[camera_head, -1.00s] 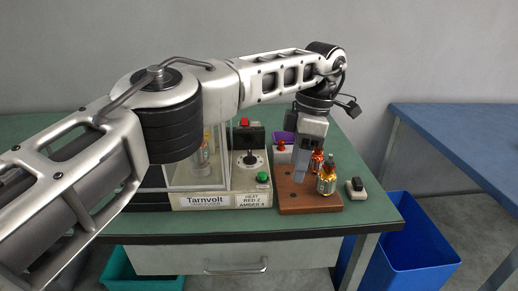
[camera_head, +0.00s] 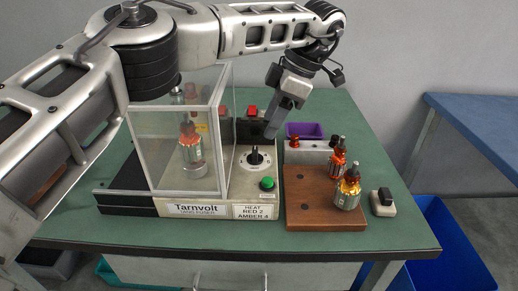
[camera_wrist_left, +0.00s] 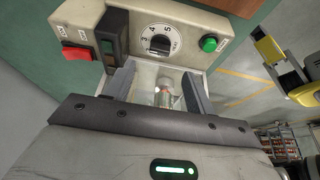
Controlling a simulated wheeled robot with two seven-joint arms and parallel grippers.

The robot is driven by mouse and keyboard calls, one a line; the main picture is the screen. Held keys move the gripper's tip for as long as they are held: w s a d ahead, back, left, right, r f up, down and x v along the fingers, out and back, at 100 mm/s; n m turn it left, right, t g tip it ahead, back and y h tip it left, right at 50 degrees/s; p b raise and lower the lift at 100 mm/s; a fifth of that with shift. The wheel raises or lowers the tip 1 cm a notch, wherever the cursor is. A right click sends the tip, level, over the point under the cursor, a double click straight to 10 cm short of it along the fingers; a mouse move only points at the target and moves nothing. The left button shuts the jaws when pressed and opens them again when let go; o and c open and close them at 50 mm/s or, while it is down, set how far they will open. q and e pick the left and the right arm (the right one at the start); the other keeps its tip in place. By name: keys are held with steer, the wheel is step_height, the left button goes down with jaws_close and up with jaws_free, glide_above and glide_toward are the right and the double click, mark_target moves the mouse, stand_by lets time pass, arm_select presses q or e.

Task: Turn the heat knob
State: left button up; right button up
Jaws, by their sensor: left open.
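The heat knob (camera_head: 255,157) is a dark knob on a pale round dial on top of the white and black Tarnvolt machine (camera_head: 180,209). In the left wrist view the knob (camera_wrist_left: 160,43) sits on a numbered dial; its exact setting is hard to read. The machine's label reads HEAT, RED 2, AMBER 4. My left gripper (camera_head: 275,127) is open and empty, pointing down, above and slightly right of the knob, apart from it. In the left wrist view the left gripper's (camera_wrist_left: 158,90) fingers stand apart, with the dial beyond their tips. My right gripper is not in view.
A glass case (camera_head: 215,150) holding an armature (camera_head: 192,158) stands left of the knob. A red switch (camera_head: 252,111) and green button (camera_head: 267,183) flank the dial. At right are a wooden board (camera_head: 310,211) with two armatures, a purple bin (camera_head: 305,130) and a small black-topped block (camera_head: 383,202).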

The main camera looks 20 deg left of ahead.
mark_target(256, 151)
arm_select(q)
steer(key=x, duration=0.7)
steer(key=shift+a+f, duration=0.15)
steer(key=shift+f, duration=0.2)
steer(key=c, duration=1)
